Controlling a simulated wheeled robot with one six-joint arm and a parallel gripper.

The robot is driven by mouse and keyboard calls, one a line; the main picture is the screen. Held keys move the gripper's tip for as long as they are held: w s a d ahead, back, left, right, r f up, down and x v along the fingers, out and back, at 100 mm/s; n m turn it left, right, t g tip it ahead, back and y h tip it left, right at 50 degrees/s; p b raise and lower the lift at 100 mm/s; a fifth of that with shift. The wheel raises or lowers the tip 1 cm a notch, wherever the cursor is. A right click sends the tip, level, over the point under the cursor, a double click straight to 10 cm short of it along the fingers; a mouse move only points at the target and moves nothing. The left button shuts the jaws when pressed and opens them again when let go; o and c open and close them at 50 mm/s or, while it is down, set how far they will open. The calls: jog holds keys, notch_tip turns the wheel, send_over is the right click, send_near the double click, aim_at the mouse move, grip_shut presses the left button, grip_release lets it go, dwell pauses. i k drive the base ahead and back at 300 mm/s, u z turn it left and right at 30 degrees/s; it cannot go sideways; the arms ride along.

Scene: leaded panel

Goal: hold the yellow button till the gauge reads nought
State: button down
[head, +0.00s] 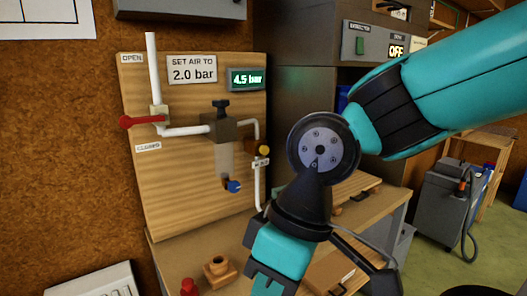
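The yellow button (263,149) is a small amber-yellow knob on the pipework at the right edge of a wooden panel (190,215), above a small white label. The gauge (247,78) is a green-lit display at the panel's upper right, reading 4.5 bar. My teal and black arm comes in from the right and bends down in front of the bench. Its lower end (278,255) is below and right of the button, apart from it in the picture. The dark parts near the bottom edge are partly cut off, and my gripper's fingertips cannot be made out.
A sign (193,71) reads SET AIR TO 2.0 bar. A red lever (142,121) sits between OPEN and CLOSED labels. A dark valve (221,122) and a blue knob (233,186) are on the panel. A grey cabinet (300,95) stands right of it. Small items lie on the bench.

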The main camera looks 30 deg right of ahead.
aim_at(265, 150)
jog(key=z, duration=1.2)
jog(key=i, duration=0.35)
jog(key=u, duration=1.85)
